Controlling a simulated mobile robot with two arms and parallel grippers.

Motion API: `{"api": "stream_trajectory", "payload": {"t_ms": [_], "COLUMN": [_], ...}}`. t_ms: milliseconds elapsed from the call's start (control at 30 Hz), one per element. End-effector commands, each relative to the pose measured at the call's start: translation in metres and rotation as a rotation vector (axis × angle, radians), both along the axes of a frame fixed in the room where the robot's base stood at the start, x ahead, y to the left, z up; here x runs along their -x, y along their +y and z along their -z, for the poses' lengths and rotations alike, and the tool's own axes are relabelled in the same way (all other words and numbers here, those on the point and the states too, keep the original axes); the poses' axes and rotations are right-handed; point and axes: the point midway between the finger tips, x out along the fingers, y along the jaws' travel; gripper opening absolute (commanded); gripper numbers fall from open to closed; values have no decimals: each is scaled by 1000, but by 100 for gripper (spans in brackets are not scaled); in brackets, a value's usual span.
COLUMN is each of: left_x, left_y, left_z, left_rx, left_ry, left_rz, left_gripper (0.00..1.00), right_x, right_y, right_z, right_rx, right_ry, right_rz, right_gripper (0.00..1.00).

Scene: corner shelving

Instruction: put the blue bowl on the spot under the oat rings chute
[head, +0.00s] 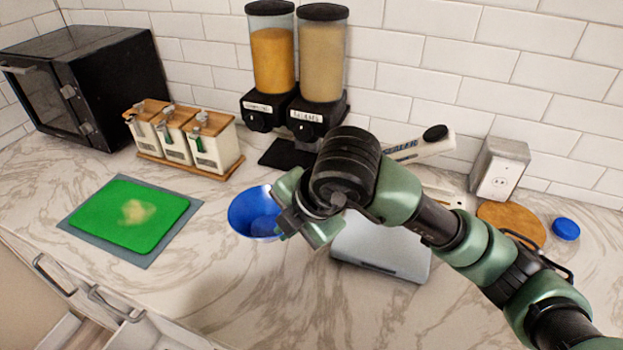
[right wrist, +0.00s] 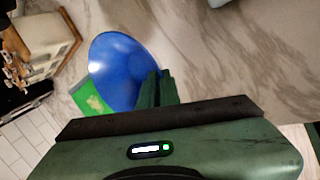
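The blue bowl (head: 252,210) is left of my right gripper (head: 297,218) in the head view, over the middle of the counter. In the right wrist view the bowl (right wrist: 122,68) has its rim at the two fingers (right wrist: 158,88), which are close together on it. The gripper looks shut on the rim. Two cereal dispensers stand against the back wall, one with orange contents (head: 272,60) and one with paler contents (head: 322,62). Their labels are too small to read surely. A dark mat (head: 283,153) lies below their chutes, partly hidden by my right arm. My left gripper is not in view.
A silver flat-topped device (head: 385,248) lies under my right arm. Several white canisters (head: 215,148) stand on a wooden tray left of the dispensers. A green board (head: 125,215) lies at the left. A black oven (head: 85,85) fills the back left corner. The front middle counter is clear.

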Motion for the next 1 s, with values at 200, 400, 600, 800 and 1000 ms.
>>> {"api": "stream_trajectory", "payload": {"t_ms": [200, 400, 600, 800, 1000], "left_x": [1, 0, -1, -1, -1], "left_y": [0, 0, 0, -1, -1], "left_z": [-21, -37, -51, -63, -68], "left_rx": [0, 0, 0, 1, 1], "left_ry": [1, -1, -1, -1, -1], "left_rz": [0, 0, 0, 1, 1], "left_gripper": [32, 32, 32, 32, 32], "right_x": [-53, -103, -147, -169, -170], "right_y": [-23, -43, -62, -71, -70], "right_z": [-5, -5, -4, 10, 29], "right_rx": [0, -1, -1, -1, -3], "right_ry": [1, 1, 0, 4, -3], "right_rz": [8, 6, 5, -1, -1], "right_gripper": [0, 0, 0, 0, 0]}}
